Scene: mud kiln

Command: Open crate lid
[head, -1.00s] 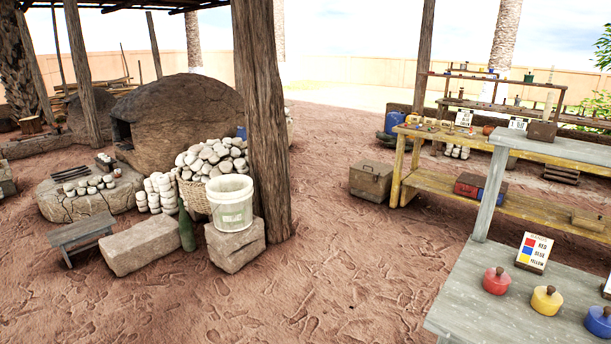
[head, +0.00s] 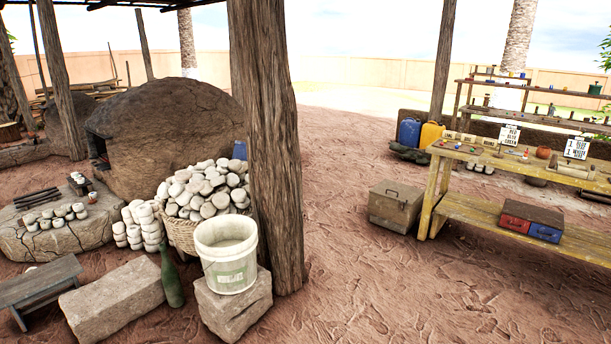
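A brown box-like crate (head: 397,205) stands on the sandy ground left of the yellow wooden table in the head view. Its lid (head: 398,190) lies flat on top and looks shut, with a dark handle on it. The crate is some distance ahead of me, right of the thick wooden post. Neither of my grippers shows in the head view.
The yellow table (head: 440,203) has a lower shelf with a red and blue box (head: 531,221). A thick post (head: 275,150), a white bucket (head: 226,255) on a stone block and a basket of stones (head: 180,237) stand left. Open sandy ground (head: 360,290) lies between me and the crate.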

